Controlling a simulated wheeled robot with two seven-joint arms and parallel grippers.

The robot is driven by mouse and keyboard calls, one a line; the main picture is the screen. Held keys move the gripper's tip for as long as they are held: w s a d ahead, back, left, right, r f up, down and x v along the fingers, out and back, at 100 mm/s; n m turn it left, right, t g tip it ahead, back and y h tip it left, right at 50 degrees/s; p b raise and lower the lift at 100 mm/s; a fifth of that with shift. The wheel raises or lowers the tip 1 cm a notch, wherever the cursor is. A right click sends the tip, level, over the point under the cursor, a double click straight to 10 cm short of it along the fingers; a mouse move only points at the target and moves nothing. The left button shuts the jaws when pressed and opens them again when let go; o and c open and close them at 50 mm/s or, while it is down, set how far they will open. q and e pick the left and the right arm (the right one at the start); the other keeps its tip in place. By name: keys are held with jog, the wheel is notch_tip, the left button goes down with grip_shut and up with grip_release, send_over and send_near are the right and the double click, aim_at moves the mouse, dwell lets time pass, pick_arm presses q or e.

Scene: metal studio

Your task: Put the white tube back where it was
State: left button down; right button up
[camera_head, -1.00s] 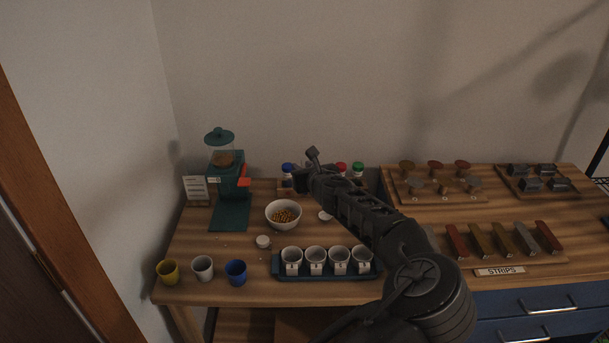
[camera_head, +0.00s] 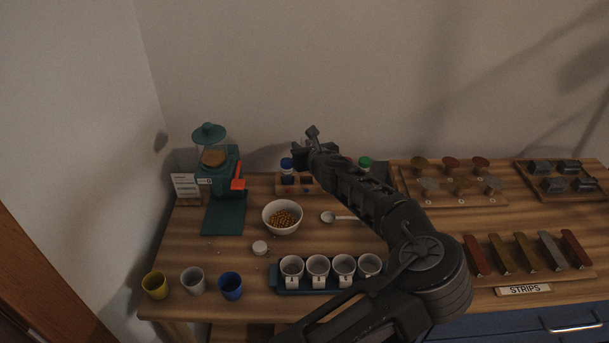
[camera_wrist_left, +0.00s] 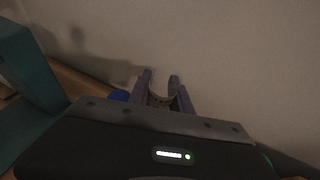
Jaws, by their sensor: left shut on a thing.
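My left gripper (camera_head: 308,140) is raised over the back of the table, above a small wooden rack (camera_head: 284,188). In the left wrist view, its two fingers (camera_wrist_left: 160,84) stand a little apart around something dim and greyish, taken to be the white tube. The tube's shape and lower end are hidden. The rack holds a blue-capped tube (camera_head: 287,166), just left of and below the gripper; its blue cap also shows in the left wrist view (camera_wrist_left: 119,95). A green-capped tube (camera_head: 365,163) stands to the right, behind my arm. The rack's middle is hidden. My right gripper is out of view.
A teal grinder (camera_head: 223,212) stands left of the rack. A bowl of yellow pieces (camera_head: 282,217), a small white round item (camera_head: 260,248) and a spoon (camera_head: 330,217) lie in front. A tray (camera_head: 276,279) holds several cups. The wall is close behind.

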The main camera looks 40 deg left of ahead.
aim_at(304, 174)
pick_arm(q)
jog(key=shift+f, duration=1.75)
notch_tip(304, 174, down, 4)
jog(key=shift+f, duration=0.1)
jog(key=c, duration=1.5)
grip_release()
jog(key=shift+o, duration=0.2)
jog(key=v, duration=1.2)
jog(key=shift+b, duration=0.3)
